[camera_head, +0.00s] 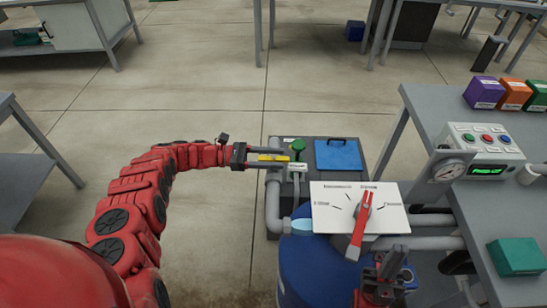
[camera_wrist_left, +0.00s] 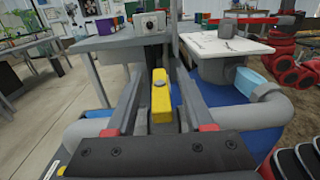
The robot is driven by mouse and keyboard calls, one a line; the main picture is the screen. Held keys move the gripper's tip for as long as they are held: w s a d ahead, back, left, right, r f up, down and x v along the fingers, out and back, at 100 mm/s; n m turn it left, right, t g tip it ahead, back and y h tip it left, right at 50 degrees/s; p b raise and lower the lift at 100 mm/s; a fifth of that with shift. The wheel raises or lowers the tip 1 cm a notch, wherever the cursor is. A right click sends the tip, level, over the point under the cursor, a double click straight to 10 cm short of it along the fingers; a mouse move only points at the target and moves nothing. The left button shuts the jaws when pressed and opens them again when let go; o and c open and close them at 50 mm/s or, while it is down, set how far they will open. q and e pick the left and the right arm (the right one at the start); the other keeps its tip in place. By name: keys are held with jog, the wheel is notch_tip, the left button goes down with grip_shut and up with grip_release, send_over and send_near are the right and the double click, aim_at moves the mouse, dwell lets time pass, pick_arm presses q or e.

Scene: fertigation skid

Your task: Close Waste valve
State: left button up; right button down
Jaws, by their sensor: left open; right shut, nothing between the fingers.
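A yellow bar-shaped handle (camera_head: 273,157) sits over grey pipework beside a small white label (camera_head: 296,167) too small to read. My left gripper (camera_head: 281,158) reaches in from the left and is open, with a finger on each side of the handle. In the left wrist view the yellow handle (camera_wrist_left: 161,97) lies lengthwise between the spread fingers; I cannot tell whether they touch it. A green knob (camera_head: 298,146) stands just beyond. A red lever (camera_head: 361,220) crosses a white dial plate (camera_head: 335,213). Which part is the Waste valve is not legible. My right gripper (camera_head: 385,268) is shut and empty below the plate.
A blue drum (camera_head: 315,270) stands under the plate. A thick grey pipe (camera_head: 272,205) bends close below my left gripper. A blue lid (camera_head: 338,155) lies behind. Floor at left is open.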

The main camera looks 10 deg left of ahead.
pick_arm(q)
jog(key=s+a+b, duration=0.1)
jog(key=a+b, duration=0.2)
jog(key=a, duration=0.4)
jog(key=shift+s+a, duration=0.15)
dwell(0.3)
